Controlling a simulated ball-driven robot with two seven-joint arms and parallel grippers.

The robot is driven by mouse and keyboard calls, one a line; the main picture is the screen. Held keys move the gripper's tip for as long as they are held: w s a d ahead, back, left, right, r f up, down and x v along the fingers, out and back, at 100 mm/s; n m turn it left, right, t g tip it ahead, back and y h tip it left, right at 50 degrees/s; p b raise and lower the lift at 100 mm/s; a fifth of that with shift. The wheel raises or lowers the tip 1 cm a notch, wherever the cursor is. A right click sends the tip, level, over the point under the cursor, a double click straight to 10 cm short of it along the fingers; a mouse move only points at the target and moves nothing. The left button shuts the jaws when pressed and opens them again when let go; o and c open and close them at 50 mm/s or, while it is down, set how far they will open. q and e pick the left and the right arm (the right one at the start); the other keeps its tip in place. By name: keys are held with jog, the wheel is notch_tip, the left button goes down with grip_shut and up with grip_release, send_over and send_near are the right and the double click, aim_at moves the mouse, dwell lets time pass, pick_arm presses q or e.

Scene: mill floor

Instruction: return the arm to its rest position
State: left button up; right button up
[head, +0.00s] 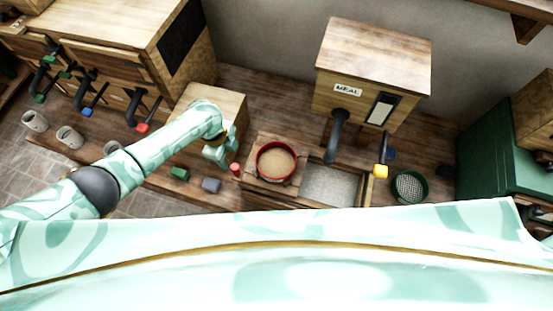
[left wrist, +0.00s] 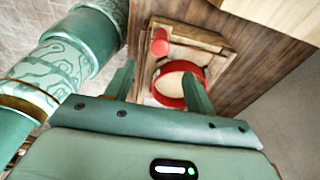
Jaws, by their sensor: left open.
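My left arm comes in from the left in the head view. Its gripper (head: 221,158) is above the bench, beside a light wooden block and left of a red-rimmed round pan (head: 277,160) filled with tan meal. In the left wrist view the gripper (left wrist: 158,76) has its two fingers apart with nothing held between them. Beyond the fingers lie a small red cylinder (left wrist: 159,42) and the red-rimmed pan (left wrist: 170,84), partly hidden by the right finger. My right gripper is not in view.
A wooden box labelled MEAL (head: 372,70) with a dark spout stands at the back. A green and a grey block (head: 211,185) lie near the bench's front. Wooden cabinets with coloured levers (head: 120,45) and pale cups (head: 69,136) stand left. A dark sieve (head: 409,187) is at right.

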pick_arm(q)
jog(key=shift+a+r, duration=0.1)
jog(key=shift+r, duration=0.3)
